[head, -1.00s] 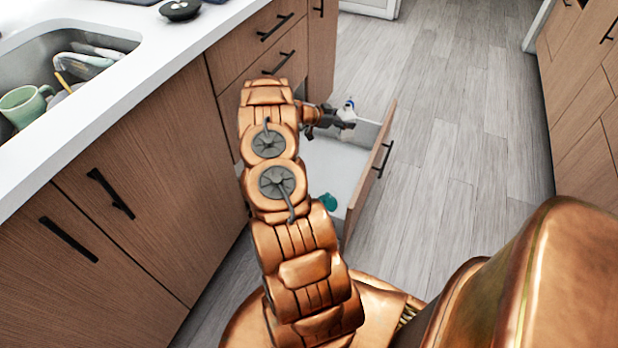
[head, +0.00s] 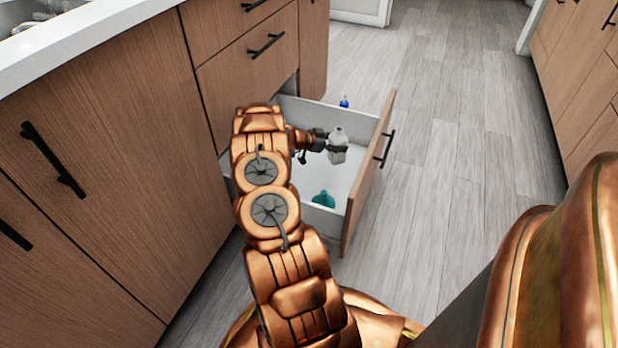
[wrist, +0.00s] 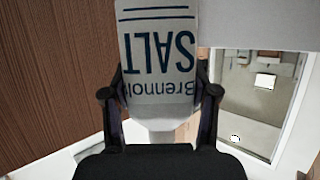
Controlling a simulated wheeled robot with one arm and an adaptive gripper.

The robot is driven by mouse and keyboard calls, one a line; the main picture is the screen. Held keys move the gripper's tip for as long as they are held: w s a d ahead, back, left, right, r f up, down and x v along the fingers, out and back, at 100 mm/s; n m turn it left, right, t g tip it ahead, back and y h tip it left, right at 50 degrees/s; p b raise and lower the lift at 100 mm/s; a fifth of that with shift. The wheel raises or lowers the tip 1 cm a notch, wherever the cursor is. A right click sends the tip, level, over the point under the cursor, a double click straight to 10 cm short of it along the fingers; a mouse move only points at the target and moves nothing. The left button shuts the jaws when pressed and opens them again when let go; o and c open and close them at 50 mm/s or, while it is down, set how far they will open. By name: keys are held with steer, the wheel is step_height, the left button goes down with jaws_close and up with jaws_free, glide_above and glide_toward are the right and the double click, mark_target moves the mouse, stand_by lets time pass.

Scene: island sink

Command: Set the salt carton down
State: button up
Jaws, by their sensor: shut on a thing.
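The salt carton (head: 338,146) is pale grey-white. In the wrist view the carton (wrist: 158,45) fills the top middle, with its dark "SALT" lettering upside down. My gripper (head: 325,145) is shut on it, with one dark finger on each side in the wrist view. In the head view the carton is over the open drawer (head: 345,178), near its front panel. I cannot tell whether its base touches the drawer floor.
A teal object (head: 323,199) lies in the drawer's near part. A blue-topped item (head: 344,102) shows just past the drawer's far wall. The drawer front (head: 368,175) stands out into the aisle. Clear grey floor (head: 460,180) lies to the right.

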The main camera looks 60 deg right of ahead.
step_height(320, 180, down, 10)
steer(key=b, duration=0.3)
steer(key=shift+b, duration=0.35)
steer(key=shift+f, duration=0.15)
steer(key=o, duration=1.5)
steer(key=shift+p+v, duration=1.4)
steer(key=shift+v, duration=2.4)
steer(key=shift+d, duration=0.1)
